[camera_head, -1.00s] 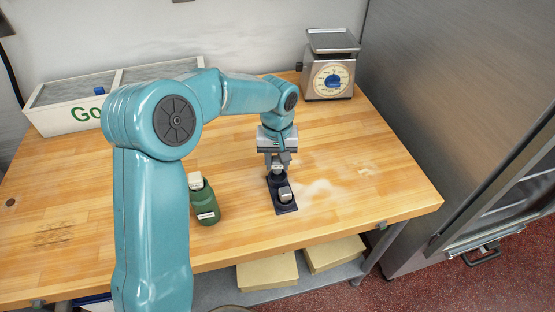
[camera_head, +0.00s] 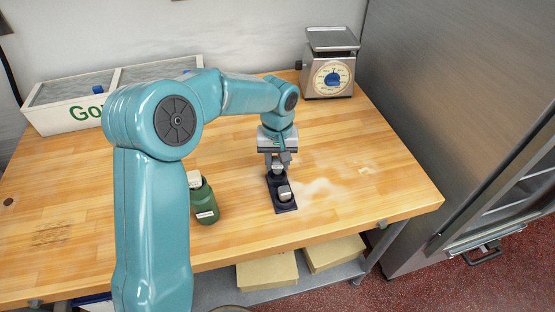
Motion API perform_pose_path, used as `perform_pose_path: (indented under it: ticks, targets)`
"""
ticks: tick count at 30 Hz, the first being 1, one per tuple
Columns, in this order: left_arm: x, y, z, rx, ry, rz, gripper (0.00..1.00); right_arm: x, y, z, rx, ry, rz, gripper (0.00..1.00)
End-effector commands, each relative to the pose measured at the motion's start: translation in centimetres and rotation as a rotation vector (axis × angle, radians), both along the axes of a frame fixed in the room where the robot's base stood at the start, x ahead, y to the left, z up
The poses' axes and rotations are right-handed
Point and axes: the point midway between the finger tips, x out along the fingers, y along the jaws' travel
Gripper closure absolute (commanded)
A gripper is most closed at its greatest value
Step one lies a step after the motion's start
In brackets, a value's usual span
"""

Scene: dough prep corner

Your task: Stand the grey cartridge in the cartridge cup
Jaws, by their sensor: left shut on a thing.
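My left gripper (camera_head: 278,164) points down over the far end of a dark holder (camera_head: 285,207) on the wooden table. It is shut on a small grey cartridge (camera_head: 277,171), whose light top shows just below the fingers. The cartridge looks upright at the holder's far cup. Its lower part is hidden, so I cannot tell whether it rests on the bottom. A second light-topped piece (camera_head: 284,192) sits at the near end of the holder. My right gripper is out of view.
A kitchen scale (camera_head: 328,75) and a white planter-like box (camera_head: 60,118) stand at the back. A steel cabinet (camera_head: 450,110) is at the right.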

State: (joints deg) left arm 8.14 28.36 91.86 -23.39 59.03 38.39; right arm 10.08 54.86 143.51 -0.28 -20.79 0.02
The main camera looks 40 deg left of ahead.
Motion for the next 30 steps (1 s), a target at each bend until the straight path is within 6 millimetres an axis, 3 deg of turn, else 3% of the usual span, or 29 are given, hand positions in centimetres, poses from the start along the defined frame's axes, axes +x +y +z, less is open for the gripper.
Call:
perform_pose_path:
  ticks: [30]
  targets:
    - [0.0,0.0,-2.7,0.000,0.000,0.000,0.96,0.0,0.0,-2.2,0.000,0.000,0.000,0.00]
